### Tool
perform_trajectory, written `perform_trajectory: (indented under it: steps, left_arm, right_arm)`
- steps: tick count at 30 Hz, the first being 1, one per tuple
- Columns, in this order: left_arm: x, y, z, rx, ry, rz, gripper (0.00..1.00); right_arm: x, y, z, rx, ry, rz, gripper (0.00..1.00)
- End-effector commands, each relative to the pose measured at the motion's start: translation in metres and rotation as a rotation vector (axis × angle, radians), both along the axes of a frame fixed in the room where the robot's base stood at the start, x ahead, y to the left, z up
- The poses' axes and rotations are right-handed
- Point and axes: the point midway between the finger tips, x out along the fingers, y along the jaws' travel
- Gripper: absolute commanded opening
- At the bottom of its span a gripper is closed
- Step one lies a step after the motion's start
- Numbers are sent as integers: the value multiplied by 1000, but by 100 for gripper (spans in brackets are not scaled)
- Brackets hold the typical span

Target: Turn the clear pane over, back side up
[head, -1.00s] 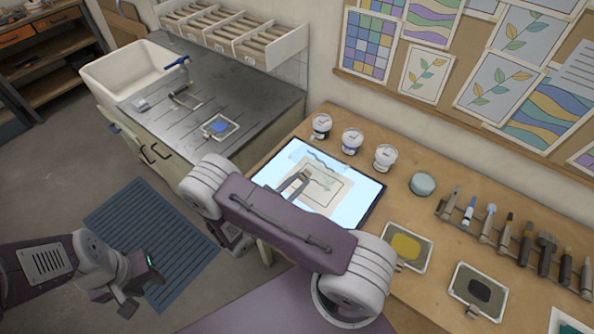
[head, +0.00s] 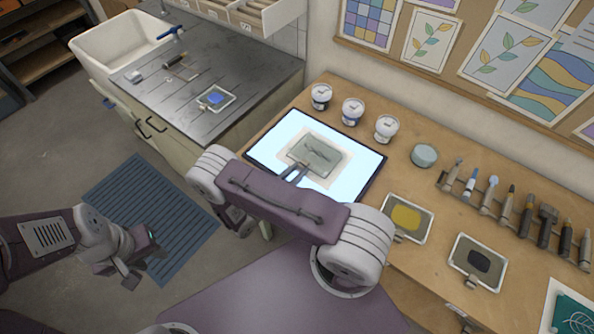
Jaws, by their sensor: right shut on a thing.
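The clear pane (head: 326,160) shows as a grey-green rectangle with faint dark lines, over the lit light panel (head: 356,185). A pale sheet shows around it on the panel. My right gripper (head: 297,171) is shut on the pane's near edge. I cannot tell how high the pane is held or which side faces up. My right forearm covers the panel's near edge. My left gripper (head: 142,262) hangs over the floor at the left, away from the pane; its jaw opening is unclear.
Several white jars (head: 353,111) stand behind the panel, with a round grey-green lid (head: 424,155) to the right. A yellow paint tray (head: 402,232), a dark paint tray (head: 492,282) and a tool rack (head: 465,192) fill the right. A sink (head: 100,62) stands far left.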

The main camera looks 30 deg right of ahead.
Motion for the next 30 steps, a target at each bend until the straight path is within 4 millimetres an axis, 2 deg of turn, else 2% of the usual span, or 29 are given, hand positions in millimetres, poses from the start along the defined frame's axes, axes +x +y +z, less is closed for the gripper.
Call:
perform_trajectory:
  steps: [9,10,12,13,20,21,23,30]
  left_arm:
    - [0,0,1,0,0,0,36]
    - [0,0,1,0,0,0,36]
    - [0,0,1,0,0,0,36]
    - [0,0,1,0,0,0,36]
    - [0,0,1,0,0,0,36]
    - [0,0,0,0,0,0,36]
    - [0,0,0,0,0,0,36]
    - [0,0,0,0,0,0,36]
  right_arm:
    - [0,0,1,-1,0,0,0]
    - [0,0,1,-1,0,0,26]
    - [0,0,1,-1,0,0,45]
    - [0,0,1,-1,0,0,49]
    - [0,0,1,0,0,0,49]
    - [0,0,1,1,0,0,60]
    - [0,0,1,1,0,0,74]
    - [0,0,1,0,0,0,74]
